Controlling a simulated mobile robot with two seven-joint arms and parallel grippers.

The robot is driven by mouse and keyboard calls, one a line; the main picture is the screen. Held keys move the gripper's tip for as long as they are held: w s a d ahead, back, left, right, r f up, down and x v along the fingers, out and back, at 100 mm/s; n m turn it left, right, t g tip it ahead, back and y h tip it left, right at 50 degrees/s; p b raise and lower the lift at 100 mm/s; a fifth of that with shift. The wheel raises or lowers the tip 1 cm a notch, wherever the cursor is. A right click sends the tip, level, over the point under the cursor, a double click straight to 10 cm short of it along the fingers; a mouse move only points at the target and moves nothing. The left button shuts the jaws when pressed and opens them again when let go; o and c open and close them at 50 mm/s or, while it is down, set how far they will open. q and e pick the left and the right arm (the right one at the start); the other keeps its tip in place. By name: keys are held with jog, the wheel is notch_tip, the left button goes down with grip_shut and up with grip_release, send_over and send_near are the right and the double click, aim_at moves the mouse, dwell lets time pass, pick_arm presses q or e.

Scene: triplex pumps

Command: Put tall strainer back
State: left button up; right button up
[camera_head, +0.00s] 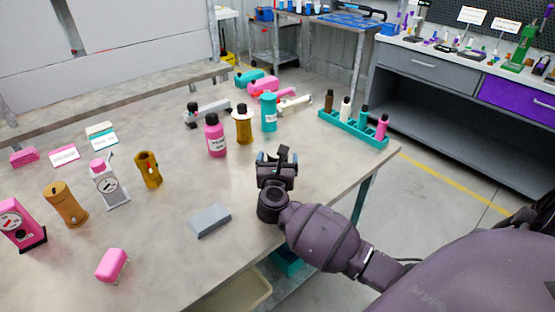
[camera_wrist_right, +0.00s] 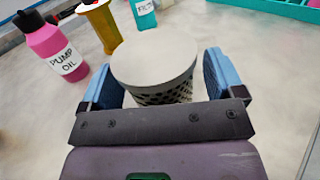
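The tall strainer (camera_wrist_right: 155,65) is a pale round-topped cylinder with a perforated side, seen in the right wrist view. It is between the two blue fingers of my right gripper (camera_wrist_right: 165,85). Narrow gaps show between its side and the fingers, so the gripper looks open around it. Its lower part is hidden behind the gripper body. In the head view my right gripper (camera_head: 278,158) is over the front right of the table, and I cannot clearly make out the strainer there. My left gripper is not in view.
The pink pump oil bottle (camera_head: 215,136), a yellow-brown spool-like part (camera_head: 243,126) and a teal cylinder (camera_head: 268,113) stand beyond the gripper. A teal rack (camera_head: 350,127) of bottles is at the right edge. A grey block (camera_head: 209,221) lies left of my arm.

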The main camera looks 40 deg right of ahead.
jog(key=shift+r, duration=0.15)
jog(key=shift+s+a, duration=0.15)
jog(key=v, duration=1.1)
jog(key=shift+s+a, duration=0.15)
jog(key=shift+s, duration=0.05)
jog(key=shift+r, duration=0.1)
